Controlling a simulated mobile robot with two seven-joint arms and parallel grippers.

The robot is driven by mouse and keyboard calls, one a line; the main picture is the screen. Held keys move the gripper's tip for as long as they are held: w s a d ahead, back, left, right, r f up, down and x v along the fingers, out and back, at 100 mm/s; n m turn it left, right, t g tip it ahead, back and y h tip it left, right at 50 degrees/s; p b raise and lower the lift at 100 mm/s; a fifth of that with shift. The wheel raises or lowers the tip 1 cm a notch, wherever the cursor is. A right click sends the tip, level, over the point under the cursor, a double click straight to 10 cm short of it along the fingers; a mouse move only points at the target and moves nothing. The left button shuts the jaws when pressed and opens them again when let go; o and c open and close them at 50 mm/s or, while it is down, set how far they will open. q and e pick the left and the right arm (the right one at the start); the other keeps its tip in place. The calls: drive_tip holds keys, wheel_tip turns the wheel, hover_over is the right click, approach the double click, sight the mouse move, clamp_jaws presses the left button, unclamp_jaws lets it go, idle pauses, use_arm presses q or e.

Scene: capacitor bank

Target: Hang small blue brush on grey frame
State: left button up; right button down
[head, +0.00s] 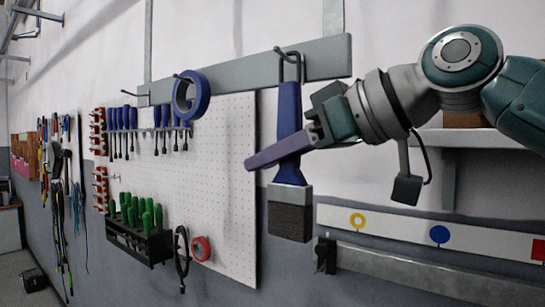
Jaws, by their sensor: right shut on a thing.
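The small blue brush (289,110) is upright, with its blue handle at the top and dark bristles at the bottom. The grey frame (325,60) has a horizontal bar with dark hooks on the wall. The brush's top end is just below and in line with the right hook (289,57); I cannot tell whether it hangs on it. My right gripper (316,130) comes in from the right and is shut on the brush's handle. A purple-grey bar-shaped piece crosses in front of the handle there and hides part of it. My left gripper is not in view.
Behind is a white pegboard (225,160) with blue screwdrivers (130,118) and a black rack (140,243) of green-handled tools. A grey ledge (430,275) and a white strip (400,226) lie below my right arm.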

drive_tip(key=c, duration=0.7)
unclamp_jaws()
drive_tip(key=b+v, duration=0.4)
drive_tip(key=shift+d+f, duration=0.15)
drive_tip(key=shift+f, duration=0.15)
drive_tip(key=b+v, duration=0.3)
drive_tip(key=v, duration=0.2)
drive_tip(key=s+d+f+m+g+h+p, duration=0.15)
drive_tip(key=s+f, duration=0.25)
drive_tip(key=f, duration=0.6)
drive_tip(key=s+f+m+h+p, duration=0.2)
drive_tip(key=s+f+h+p, duration=0.1)
drive_tip(key=f, duration=0.6)
drive_tip(key=s+d+f+m+g+h+p, duration=0.1)
drive_tip(key=s+d+f, duration=0.4)
drive_tip(key=s, duration=0.5)
drive_tip(key=s+d+f+m+g+h+p, duration=0.2)
drive_tip(key=s+d+f+m+h+p, duration=0.1)
drive_tip(key=s, duration=0.7)
wheel_tip(320, 180, down, 2)
drive_tip(key=shift+d+f+m+h, duration=0.1)
drive_tip(key=shift+d+m+h, duration=0.55)
drive_tip(key=shift+d+h, duration=0.5)
